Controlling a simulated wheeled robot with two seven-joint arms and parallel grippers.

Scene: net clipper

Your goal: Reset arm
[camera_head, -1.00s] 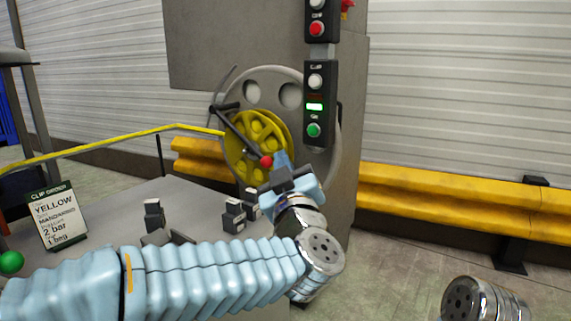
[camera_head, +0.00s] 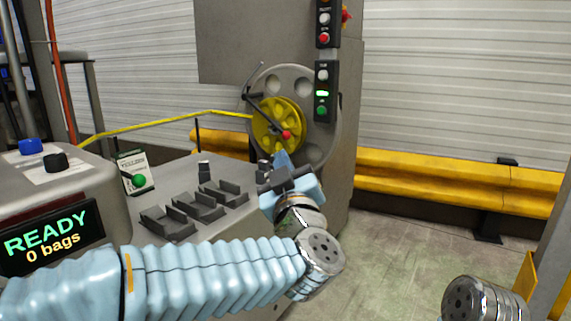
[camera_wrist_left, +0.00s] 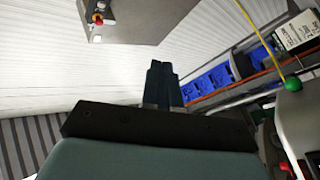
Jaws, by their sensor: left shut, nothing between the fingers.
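My left arm, in a light blue ribbed sleeve, reaches in from the left in the head view. My left gripper (camera_head: 281,160) points up and away in front of the grey machine with the yellow spool wheel (camera_head: 277,125). Its fingers are together and hold nothing. In the left wrist view the closed fingers (camera_wrist_left: 161,82) stand against a white wall and blue bins. A black lever with a red knob (camera_head: 287,134) crosses the wheel just above the gripper in the picture. I cannot tell the gap in depth. My right gripper is out of view.
A control box reading READY, 0 bags (camera_head: 50,238) stands at the left. The grey table (camera_head: 225,222) bears black holders (camera_head: 167,222) and a small sign (camera_head: 134,172). A button panel (camera_head: 322,91) is above. A yellow barrier (camera_head: 455,182) runs behind. Floor at the right is clear.

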